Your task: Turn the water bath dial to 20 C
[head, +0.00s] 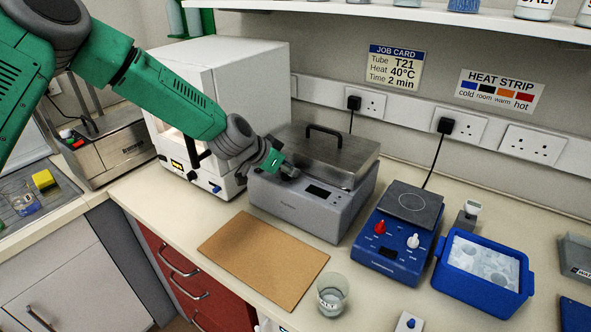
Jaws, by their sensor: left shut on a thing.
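The water bath (270,198) is a grey box with a steel lid (330,157) and a black handle. It stands mid-bench, with a small dark display (318,191) on its front. My left gripper (287,172) comes in from the upper left and is shut at the upper left of that front panel. It is shut on the dial, which the fingers mostly hide, so its setting cannot be read. The display is too small to read. My right gripper is not in view.
A white cabinet (222,75) stands left of the bath, close to my left arm. A brown board (263,258) and a glass beaker (332,295) lie in front. A blue hotplate (394,258) and a blue ice tub (481,290) are on the right.

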